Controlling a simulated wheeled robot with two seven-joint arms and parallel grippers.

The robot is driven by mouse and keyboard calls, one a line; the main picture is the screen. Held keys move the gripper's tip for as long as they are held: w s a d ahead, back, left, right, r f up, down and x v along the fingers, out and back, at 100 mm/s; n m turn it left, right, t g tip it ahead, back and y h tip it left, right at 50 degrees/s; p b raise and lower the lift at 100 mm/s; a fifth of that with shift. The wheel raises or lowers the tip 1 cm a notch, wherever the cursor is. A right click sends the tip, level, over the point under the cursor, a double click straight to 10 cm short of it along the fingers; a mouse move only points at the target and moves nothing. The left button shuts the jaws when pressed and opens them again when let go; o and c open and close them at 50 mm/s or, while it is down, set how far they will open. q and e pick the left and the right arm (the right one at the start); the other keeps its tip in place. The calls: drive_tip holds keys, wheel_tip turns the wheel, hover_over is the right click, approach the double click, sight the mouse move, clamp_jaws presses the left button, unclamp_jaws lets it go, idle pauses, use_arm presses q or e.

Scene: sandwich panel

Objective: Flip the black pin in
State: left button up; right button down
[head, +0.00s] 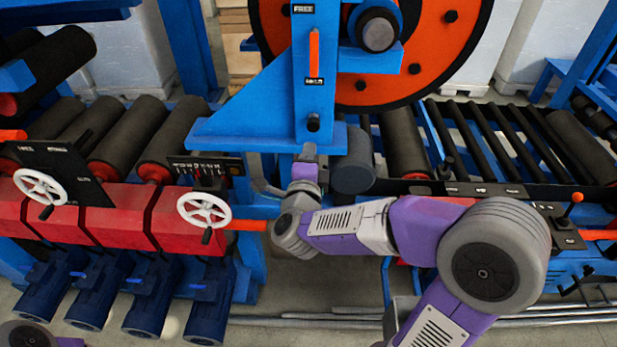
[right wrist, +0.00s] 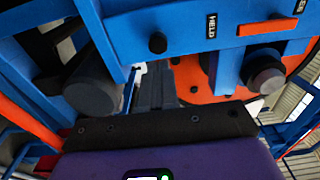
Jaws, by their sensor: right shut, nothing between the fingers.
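A black pin (head: 313,122) sticks out of the lower part of a blue upright post (head: 313,100), under the HELD label. A black round pin end (right wrist: 157,43) also shows in the right wrist view on the blue bar, beside the HELD label. My right gripper (head: 308,152) is just below the pin in the head view, pointing up at the post's foot, and looks apart from the pin. In the right wrist view its grey fingers (right wrist: 154,88) are shut and empty. How deep the pin sits cannot be told. My left gripper is not in view.
An orange bar (head: 314,53) stands upright on the post between the FREE and HELD labels. A big orange wheel (head: 440,70) is behind. A dark roller end (head: 352,172) is close right of my gripper. White handwheels (head: 204,210) stand left.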

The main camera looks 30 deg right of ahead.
drive_tip(key=b+v, duration=0.1)
drive_tip(key=v, duration=0.5)
drive_tip(key=shift+s+a, duration=0.2)
drive_tip(key=shift+a, duration=0.2)
drive_tip(key=shift+f, duration=0.1)
drive_tip(key=w+a+f+n+g+y, duration=0.1)
drive_tip(key=w+a+f+n+y, duration=0.15)
drive_tip(key=f+n, duration=0.45)
drive_tip(key=w+a+f+n+g+y, duration=0.1)
drive_tip(key=w+a+f+n+y, duration=0.2)
drive_tip(key=f, duration=0.8)
drive_tip(key=w+a+f+n+g+y, duration=0.1)
drive_tip(key=a+f+n+y, duration=0.25)
drive_tip(key=f, duration=0.55)
drive_tip(key=s+a+f+n+g+y, duration=0.3)
drive_tip(key=s+f+n+g, duration=0.1)
drive_tip(key=s+f, duration=0.5)
drive_tip(key=s+a+f+n+g+y, duration=0.3)
drive_tip(key=s+a+f+n+g, duration=0.1)
drive_tip(key=s+f, duration=0.6)
wheel_tip(320, 180, down, 3)
drive_tip(key=n+g, duration=0.1)
drive_tip(key=g, duration=0.1)
drive_tip(key=shift+g, duration=0.4)
